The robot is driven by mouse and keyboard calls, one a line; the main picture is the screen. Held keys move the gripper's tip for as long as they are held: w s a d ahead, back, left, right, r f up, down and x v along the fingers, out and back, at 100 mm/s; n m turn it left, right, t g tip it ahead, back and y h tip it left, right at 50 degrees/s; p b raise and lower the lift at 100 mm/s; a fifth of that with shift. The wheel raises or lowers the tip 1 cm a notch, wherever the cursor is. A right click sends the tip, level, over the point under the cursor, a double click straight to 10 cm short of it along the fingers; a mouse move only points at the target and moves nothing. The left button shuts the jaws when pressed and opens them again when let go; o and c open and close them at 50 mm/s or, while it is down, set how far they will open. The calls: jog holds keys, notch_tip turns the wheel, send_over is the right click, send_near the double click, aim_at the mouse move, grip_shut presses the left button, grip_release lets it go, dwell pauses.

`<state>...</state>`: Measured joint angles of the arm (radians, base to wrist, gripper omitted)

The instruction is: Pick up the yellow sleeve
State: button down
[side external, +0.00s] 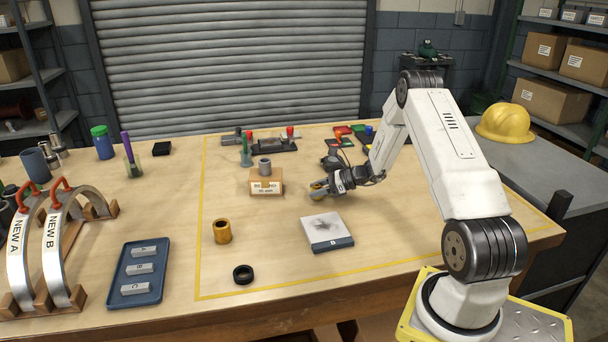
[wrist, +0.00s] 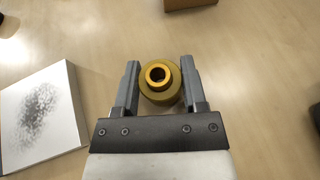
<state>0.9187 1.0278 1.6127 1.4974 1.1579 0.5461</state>
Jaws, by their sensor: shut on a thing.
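The yellow sleeve (wrist: 160,80) sits between my two fingers in the wrist view, with its open bore facing the camera and a wider round part below. My gripper (wrist: 160,85) is shut on it. In the side view my gripper (side external: 320,187) is low over the middle of the table, and a small part of the yellow sleeve (side external: 318,184) shows at the fingers. I cannot tell whether the sleeve touches the table. A separate brown-gold sleeve (side external: 222,231) stands upright on the table to the left.
A white block with a dark speckled top (side external: 327,229) lies close in front of my gripper. A cardboard box (side external: 266,187) with a grey ring stands to the left. A black ring (side external: 243,274) and a blue tray (side external: 138,300) lie nearer the front. Bare table surrounds the sleeve.

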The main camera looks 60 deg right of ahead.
jog(key=shift+r, duration=0.45)
jog(key=s+a+r, duration=0.6)
jog(key=s+r, duration=0.5)
jog(key=s, duration=0.1)
jog(key=shift+s+a+r, duration=0.15)
jog(key=shift+a+r, duration=0.1)
jog(key=shift+a, duration=0.1)
dwell(0.7)
